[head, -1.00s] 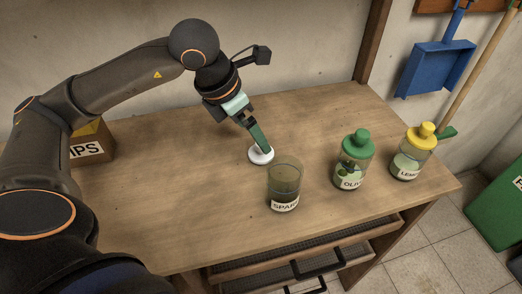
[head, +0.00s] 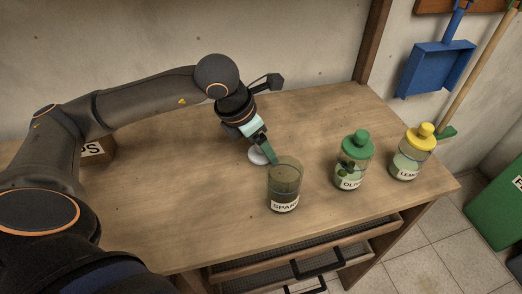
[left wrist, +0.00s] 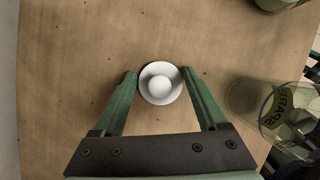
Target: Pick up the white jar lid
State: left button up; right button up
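The white jar lid (head: 257,156) lies on the table with its round knob up. In the left wrist view the lid (left wrist: 160,84) sits between the tips of my open left gripper (left wrist: 159,77). The fingers stand on either side of it, with narrow gaps. In the head view my left gripper (head: 269,157) is low over the table and hides part of the lid. The right gripper is not in view.
The glass jar labelled SPARE (head: 284,188) stands open close to the lid's right. A green-lidded jar (head: 352,162) and a yellow-lidded jar (head: 411,154) stand farther right. A box (head: 98,150) is at the left. The table (head: 180,215) is clear at front left.

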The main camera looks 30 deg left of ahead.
pick_arm(q)
jog(key=c, duration=0.9)
jog(key=shift+r, duration=0.1)
